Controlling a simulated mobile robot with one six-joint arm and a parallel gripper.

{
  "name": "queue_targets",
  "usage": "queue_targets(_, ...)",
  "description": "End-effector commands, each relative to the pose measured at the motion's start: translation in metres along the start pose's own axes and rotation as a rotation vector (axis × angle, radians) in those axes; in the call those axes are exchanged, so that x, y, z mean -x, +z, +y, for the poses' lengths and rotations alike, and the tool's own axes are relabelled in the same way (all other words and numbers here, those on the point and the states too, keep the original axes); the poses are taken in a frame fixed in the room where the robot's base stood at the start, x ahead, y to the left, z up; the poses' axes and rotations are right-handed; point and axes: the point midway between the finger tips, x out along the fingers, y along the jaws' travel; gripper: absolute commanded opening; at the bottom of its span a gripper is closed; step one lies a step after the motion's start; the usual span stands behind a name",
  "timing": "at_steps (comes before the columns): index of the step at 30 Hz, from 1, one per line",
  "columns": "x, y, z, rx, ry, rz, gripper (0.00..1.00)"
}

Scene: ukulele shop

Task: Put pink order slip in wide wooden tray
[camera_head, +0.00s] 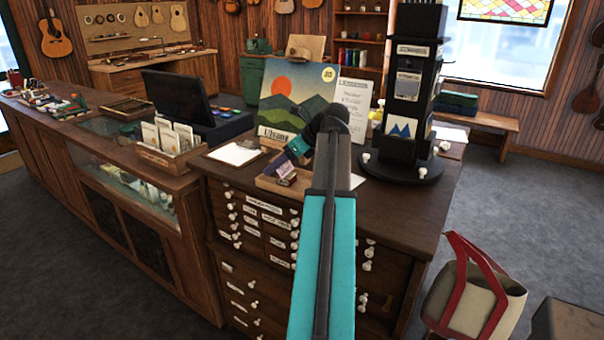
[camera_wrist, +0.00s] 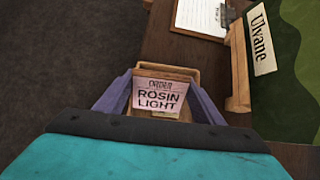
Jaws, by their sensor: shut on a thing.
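The pink order slip (camera_wrist: 159,95) reads "ORDER ROSIN LIGHT" and stands between my purple gripper fingers (camera_wrist: 160,100) in the wrist view. It also shows as a small pink patch (camera_head: 287,174) in the head view. My gripper (camera_head: 286,170) is shut on the slip and points down. A wooden tray (camera_head: 268,186) lies on the counter under my gripper. Its pale rim (camera_wrist: 166,70) shows behind the slip in the wrist view. My gripper and arm hide part of the tray, and I cannot tell whether the slip touches its floor.
A clipboard with white paper (camera_head: 236,153) lies left of the tray. A landscape poster (camera_head: 292,97) stands behind it. A black display tower (camera_head: 408,90) is to the right. A box of cards (camera_head: 170,140) stands farther left. The counter's right front is bare.

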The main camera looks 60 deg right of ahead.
Motion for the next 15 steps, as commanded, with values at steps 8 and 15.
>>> queue_targets(8, 0.029, -0.033, -0.011, -0.001, -0.001, -0.001, 0.36)
queue_targets(15, 0.033, -0.040, -0.013, 0.000, 0.001, 0.000, 0.36)
